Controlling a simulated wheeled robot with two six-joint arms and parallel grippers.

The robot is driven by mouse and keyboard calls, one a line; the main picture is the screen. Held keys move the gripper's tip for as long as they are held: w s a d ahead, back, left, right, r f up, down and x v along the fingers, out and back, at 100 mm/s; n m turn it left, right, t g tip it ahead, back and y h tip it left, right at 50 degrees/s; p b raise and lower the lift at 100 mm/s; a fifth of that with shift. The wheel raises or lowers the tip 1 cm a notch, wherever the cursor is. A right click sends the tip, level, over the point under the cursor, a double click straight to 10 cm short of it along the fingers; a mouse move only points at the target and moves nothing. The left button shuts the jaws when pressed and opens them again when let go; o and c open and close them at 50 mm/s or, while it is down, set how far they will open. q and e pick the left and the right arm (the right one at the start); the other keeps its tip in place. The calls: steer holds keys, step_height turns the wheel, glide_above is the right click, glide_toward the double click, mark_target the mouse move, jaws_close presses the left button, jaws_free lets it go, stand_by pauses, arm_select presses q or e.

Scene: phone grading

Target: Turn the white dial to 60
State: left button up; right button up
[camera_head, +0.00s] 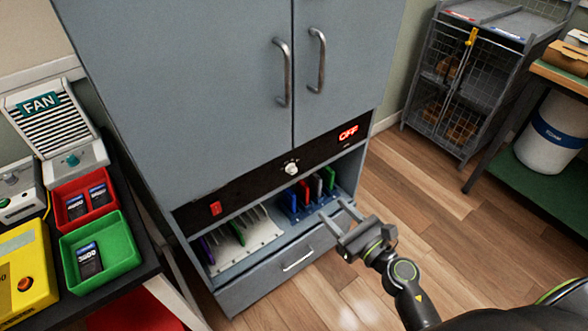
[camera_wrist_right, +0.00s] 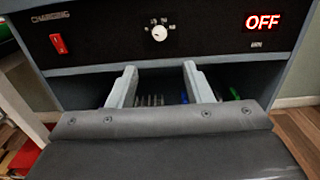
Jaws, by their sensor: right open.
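The white dial (camera_head: 291,169) sits on the black control panel of the grey cabinet, with small marks around it too small to read in the head view. It also shows in the right wrist view (camera_wrist_right: 159,33), above my fingers, with a short dark pointer line. My right gripper (camera_head: 335,216) is open and empty. It is in front of the cabinet's open shelf, below and to the right of the dial, apart from it. In the wrist view its two fingers (camera_wrist_right: 159,80) point toward the shelf under the panel. My left gripper is not in view.
The panel has a red switch (camera_head: 215,208) and a red OFF display (camera_head: 348,133). Phones stand in a blue rack (camera_head: 296,213) and a white rack (camera_head: 243,247) on the shelf. A drawer handle (camera_head: 298,261) is below. Red and green bins (camera_head: 122,254) stand left. The floor at right is free.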

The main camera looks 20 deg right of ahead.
mark_target(294, 171)
steer(key=p+x, duration=0.1)
steer(key=x, duration=1.4)
steer(key=shift+w+a, duration=0.1)
steer(key=shift+w, duration=0.1)
steer(key=c, duration=1)
